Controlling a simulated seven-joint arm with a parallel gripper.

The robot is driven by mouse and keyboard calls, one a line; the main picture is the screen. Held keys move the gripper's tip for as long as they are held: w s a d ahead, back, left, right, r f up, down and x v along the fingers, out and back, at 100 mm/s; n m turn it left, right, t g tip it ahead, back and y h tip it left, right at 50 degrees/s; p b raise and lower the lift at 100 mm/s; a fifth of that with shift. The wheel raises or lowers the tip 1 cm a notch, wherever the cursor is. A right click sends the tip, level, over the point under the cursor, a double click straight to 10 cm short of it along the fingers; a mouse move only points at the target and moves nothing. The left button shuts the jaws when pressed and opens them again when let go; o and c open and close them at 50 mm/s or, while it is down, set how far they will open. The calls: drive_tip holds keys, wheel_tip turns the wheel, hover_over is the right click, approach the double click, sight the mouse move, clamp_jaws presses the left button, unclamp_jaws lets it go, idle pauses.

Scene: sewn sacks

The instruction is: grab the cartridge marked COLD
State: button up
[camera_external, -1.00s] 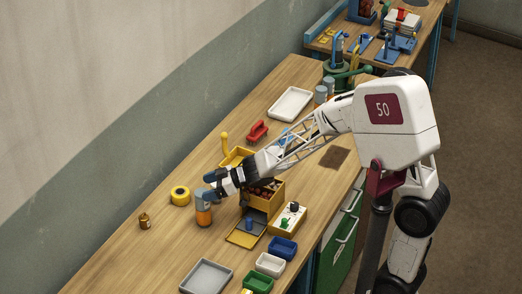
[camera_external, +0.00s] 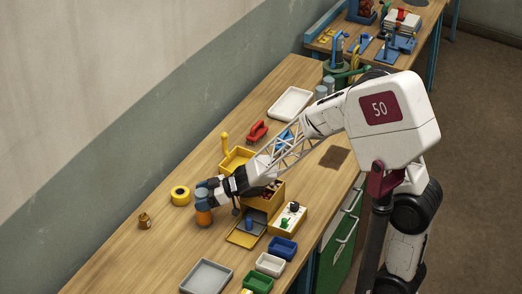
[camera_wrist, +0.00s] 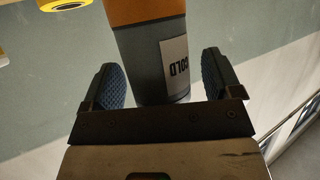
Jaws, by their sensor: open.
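The cartridge marked COLD (camera_wrist: 150,55) is a grey cylinder with an orange band and a white label, seen close up in the wrist view. In the external view the cartridge (camera_external: 204,218) stands on the workbench, its orange lower part showing and its upper part largely covered by my gripper. My gripper (camera_wrist: 160,82) is open, with one blue-padded finger on each side of the cartridge's grey part. Gaps show between the fingers and the cartridge in the wrist view. My gripper (camera_external: 203,192) is at the cartridge's top in the external view.
A yellow tape roll (camera_external: 180,195) and a small brown bottle (camera_external: 144,221) lie to the left. A yellow box (camera_external: 265,202) is close under my arm. A grey tray (camera_external: 207,276) sits nearer the front. Bare bench lies around the bottle.

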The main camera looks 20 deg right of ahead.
drive_tip(key=c, duration=1.5)
drive_tip(key=shift+r, duration=0.1)
drive_tip(key=shift+r, duration=4.95)
